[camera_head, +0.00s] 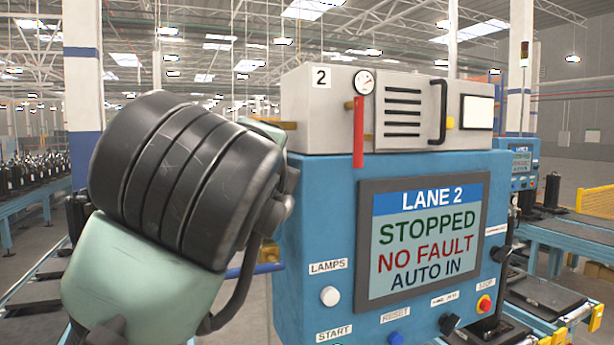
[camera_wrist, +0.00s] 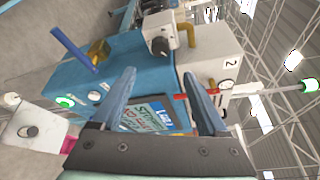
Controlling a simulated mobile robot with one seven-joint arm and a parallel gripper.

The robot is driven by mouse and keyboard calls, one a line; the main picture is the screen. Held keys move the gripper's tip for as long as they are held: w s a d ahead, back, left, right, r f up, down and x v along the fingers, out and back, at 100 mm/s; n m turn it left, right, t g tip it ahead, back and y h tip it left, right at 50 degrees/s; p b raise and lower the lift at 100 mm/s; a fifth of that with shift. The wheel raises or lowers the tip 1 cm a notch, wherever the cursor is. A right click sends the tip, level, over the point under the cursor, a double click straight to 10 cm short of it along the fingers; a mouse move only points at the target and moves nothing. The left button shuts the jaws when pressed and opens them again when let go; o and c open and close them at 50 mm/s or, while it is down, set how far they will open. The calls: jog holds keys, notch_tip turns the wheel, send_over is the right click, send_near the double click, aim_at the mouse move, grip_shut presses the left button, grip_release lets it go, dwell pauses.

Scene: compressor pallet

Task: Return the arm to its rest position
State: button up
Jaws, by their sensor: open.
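My gripper (camera_wrist: 159,73) shows in the wrist view, with its two blue-grey fingers apart and nothing held between them. The fingers point toward the blue control panel (camera_wrist: 165,65), whose screen (camera_wrist: 152,116) shows behind and between them. In the head view my raised arm, with its black ribbed joint and pale green link, fills the left side and overlaps the left edge of the same panel (camera_head: 312,220). The gripper's fingers cannot be made out in the head view. The screen (camera_head: 425,240) reads LANE 2, STOPPED, NO FAULT, AUTO IN.
A grey box (camera_head: 400,105) with a gauge and a red lever (camera_head: 358,132) tops the panel. A white knob (camera_head: 330,296), a blue button (camera_head: 396,338) and a red stop button (camera_head: 484,304) jut out in front. Conveyors (camera_head: 545,297) stand at right.

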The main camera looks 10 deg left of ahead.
jog(key=s+d+f+n+t+h+b, duration=0.3)
jog(key=d+n+b, duration=0.1)
jog(key=d+b, duration=0.15)
jog(key=s+d+f+n+t+h+b, duration=0.2)
jog(key=d+n+t+b, duration=0.2)
jog(key=d, duration=0.2)
jog(key=s+d+f+n+t+y+b, duration=0.1)
jog(key=s+f+n+t+b, duration=0.3)
jog(key=s+n, duration=0.6)
notch_tip(320, 180, down, 2)
jog(key=n+b, duration=0.2)
jog(key=shift+s+d+y+b, duration=0.25)
jog(key=shift+s+y+b, duration=0.05)
jog(key=shift+y, duration=0.1)
